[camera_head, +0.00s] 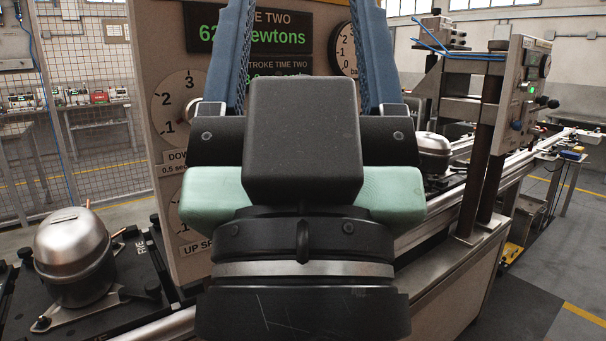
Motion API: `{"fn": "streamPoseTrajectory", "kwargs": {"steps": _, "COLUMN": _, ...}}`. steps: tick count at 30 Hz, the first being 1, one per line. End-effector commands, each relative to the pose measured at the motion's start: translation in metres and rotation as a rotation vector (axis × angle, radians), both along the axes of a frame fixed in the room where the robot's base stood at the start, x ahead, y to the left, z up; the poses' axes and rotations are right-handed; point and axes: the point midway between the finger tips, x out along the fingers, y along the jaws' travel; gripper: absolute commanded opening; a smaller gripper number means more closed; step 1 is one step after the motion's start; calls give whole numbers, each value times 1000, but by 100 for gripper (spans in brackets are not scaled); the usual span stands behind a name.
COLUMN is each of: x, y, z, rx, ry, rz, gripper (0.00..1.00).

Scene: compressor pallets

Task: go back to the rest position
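My gripper (304,30) fills the middle of the head view, seen from behind with its black body low and its two blue fingers reaching up. The fingers stand wide apart, and nothing shows between them except the panel behind. Their tips run out of the top of the picture. A pale green part shows on both sides of the gripper's body. My gripper hides much of the gauge panel (166,70), which has green digits and round dials.
A silver compressor (72,250) sits on a black pallet (125,255) at lower left. Another compressor (432,150) stands on the line right of my gripper. A press-like frame (490,130) with blue hoses rises at right. Open floor (550,290) shows at lower right.

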Motion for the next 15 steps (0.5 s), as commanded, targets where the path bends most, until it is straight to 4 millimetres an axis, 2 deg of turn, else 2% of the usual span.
{"fn": "streamPoseTrajectory", "kwargs": {"steps": 1, "x": 0, "y": 0, "z": 32, "rx": 0, "ry": 0, "rz": 0, "gripper": 68}}
{"fn": "streamPoseTrajectory", "kwargs": {"steps": 15, "x": 0, "y": 0, "z": 170, "rx": 0, "ry": 0, "rz": 1, "gripper": 68}}
